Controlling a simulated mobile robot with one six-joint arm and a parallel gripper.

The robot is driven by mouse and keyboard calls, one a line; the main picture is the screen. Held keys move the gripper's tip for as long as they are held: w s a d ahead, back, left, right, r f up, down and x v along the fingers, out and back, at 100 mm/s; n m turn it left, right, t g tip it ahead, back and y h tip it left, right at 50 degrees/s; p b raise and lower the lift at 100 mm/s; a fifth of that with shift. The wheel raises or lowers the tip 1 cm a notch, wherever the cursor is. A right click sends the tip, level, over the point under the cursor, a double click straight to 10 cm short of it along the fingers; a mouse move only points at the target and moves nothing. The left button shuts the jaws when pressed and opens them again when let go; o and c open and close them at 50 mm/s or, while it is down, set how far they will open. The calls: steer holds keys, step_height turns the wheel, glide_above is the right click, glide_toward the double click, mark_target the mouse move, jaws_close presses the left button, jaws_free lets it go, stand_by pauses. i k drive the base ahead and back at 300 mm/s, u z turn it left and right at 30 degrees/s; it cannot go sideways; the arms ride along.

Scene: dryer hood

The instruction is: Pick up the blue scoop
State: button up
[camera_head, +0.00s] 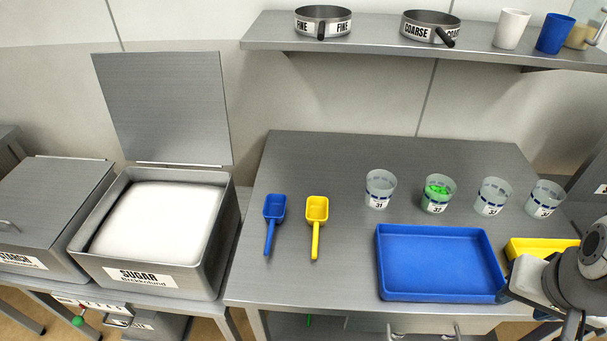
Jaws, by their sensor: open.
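The blue scoop (274,209) lies on the grey metal table, its bowl toward the back and its handle pointing to the front. A yellow scoop (317,210) lies just to its right, apart from it, with its handle also toward the front. My gripper (540,303) is at the lower right edge of the view, beside the right end of the blue tray and far from the blue scoop. It is open, and I see nothing held in it. Part of my gripper and arm is cut off by the frame.
The blue tray (440,298) and a partly hidden yellow tray (530,246) are at the right. Several labelled cups (380,190) stand behind them. An open sugar bin (228,235) is at the left. A shelf (375,45) with sieves hangs above. Table around the scoops is clear.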

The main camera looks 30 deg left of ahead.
mark_target(274, 207)
steer(key=u, duration=1.75)
